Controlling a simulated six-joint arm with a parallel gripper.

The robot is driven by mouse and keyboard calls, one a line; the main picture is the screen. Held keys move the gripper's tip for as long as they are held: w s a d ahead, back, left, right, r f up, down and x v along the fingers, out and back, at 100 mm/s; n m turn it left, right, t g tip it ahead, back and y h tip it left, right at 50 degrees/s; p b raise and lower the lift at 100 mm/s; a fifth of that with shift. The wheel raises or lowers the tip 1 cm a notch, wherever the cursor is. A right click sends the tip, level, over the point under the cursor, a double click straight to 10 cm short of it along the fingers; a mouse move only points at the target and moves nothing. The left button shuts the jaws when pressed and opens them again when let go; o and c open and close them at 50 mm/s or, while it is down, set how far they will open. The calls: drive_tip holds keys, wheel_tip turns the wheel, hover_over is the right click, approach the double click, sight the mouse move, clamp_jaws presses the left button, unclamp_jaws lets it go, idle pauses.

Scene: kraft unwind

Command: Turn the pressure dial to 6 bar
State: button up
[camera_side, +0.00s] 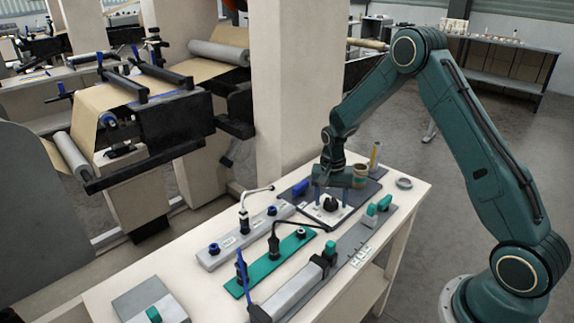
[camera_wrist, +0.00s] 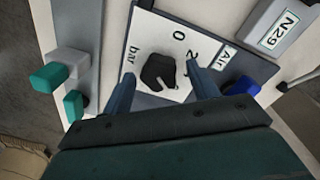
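The pressure dial is a black knob (camera_wrist: 158,71) on a white plate (camera_wrist: 153,25) in the wrist view. The plate reads "0", "2" and "bar"; a 6 is not visible there. A pale mark shows on the knob's lower right side, but I cannot tell exactly which value it points to. My gripper (camera_wrist: 160,76) is open, with one finger on each side of the knob and a visible gap to it. In the side view, my gripper (camera_side: 332,194) points down over the dial knob (camera_side: 330,204), its fingers reaching near the plate.
An "Air" label (camera_wrist: 229,53) and a blue knob (camera_wrist: 243,87) sit beside the plate. Teal knobs (camera_wrist: 49,77) stand on the other side. In the side view, a teal strip (camera_side: 273,262), a brown roll (camera_side: 360,176) and a grey ring (camera_side: 404,183) share the bench.

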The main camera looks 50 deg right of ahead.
sight(329, 201)
drive_tip(key=shift+r, duration=0.15)
wheel_tip(329, 201, up, 14)
drive_tip(key=shift+w+a+f, duration=0.15)
drive_tip(key=shift+w+f, duration=0.05)
idle(0.5)
drive_tip(key=shift+r, duration=0.1)
drive_tip(key=s+a+r+n+t, duration=0.3)
drive_tip(key=s+a+r+n, duration=0.4)
drive_tip(key=s+r, duration=0.6)
drive_tip(key=s+a+n+t, duration=0.1)
drive_tip(key=s+a+n, duration=0.1)
drive_tip(key=s, duration=0.5)
drive_tip(key=s+a+r+n+t, duration=0.1)
drive_tip(key=s+a+n+t, duration=0.1)
drive_tip(key=s+a, duration=0.2)
drive_tip(key=s, duration=0.3)
drive_tip(key=shift+s+r, duration=0.3)
